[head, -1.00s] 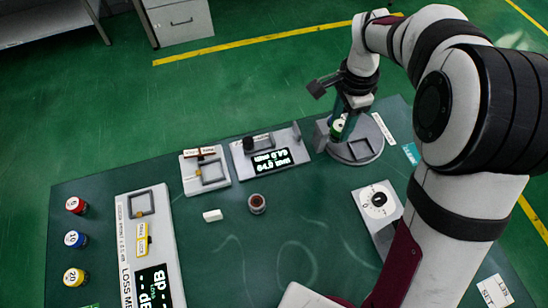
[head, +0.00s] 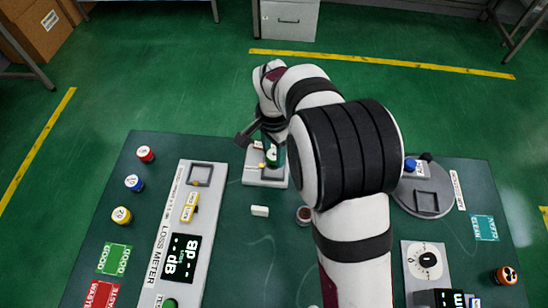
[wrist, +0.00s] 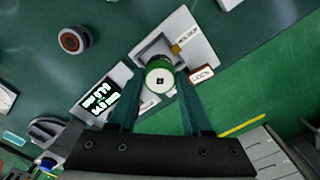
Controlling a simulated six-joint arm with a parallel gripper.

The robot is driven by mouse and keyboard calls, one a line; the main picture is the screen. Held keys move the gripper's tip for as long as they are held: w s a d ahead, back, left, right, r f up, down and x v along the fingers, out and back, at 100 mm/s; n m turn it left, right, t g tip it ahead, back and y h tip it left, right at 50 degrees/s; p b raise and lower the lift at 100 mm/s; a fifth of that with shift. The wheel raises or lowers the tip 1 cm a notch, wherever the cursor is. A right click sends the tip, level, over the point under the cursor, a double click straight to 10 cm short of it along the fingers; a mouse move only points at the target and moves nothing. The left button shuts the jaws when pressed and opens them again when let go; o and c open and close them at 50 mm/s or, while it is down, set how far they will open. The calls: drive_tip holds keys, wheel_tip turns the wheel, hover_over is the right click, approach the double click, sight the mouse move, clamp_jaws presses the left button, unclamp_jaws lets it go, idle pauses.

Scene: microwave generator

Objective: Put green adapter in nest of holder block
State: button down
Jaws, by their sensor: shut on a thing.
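My gripper (wrist: 158,95) is shut on the green adapter (wrist: 159,77), a round piece with a pale end face and a small dark square centre. The adapter also shows at the fingertips in the head view (head: 272,156). The grey holder block (head: 252,179) stands under the gripper at the back of the table. The adapter overlaps the near side of the nest in that view. Its height above the nest cannot be told.
Left of the block is the long loss meter panel (head: 205,215); red, blue and yellow round pieces stand beyond it. A white piece (head: 260,211) and a dark red round piece (head: 303,215) lie in front. A round grey plate (head: 403,198) is at the right. My arm hides the middle.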

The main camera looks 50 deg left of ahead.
sight(274, 155)
drive_tip(key=shift+f, duration=1.75)
drive_tip(key=shift+f, duration=0.1)
drive_tip(key=shift+c, duration=1.7)
unclamp_jaws()
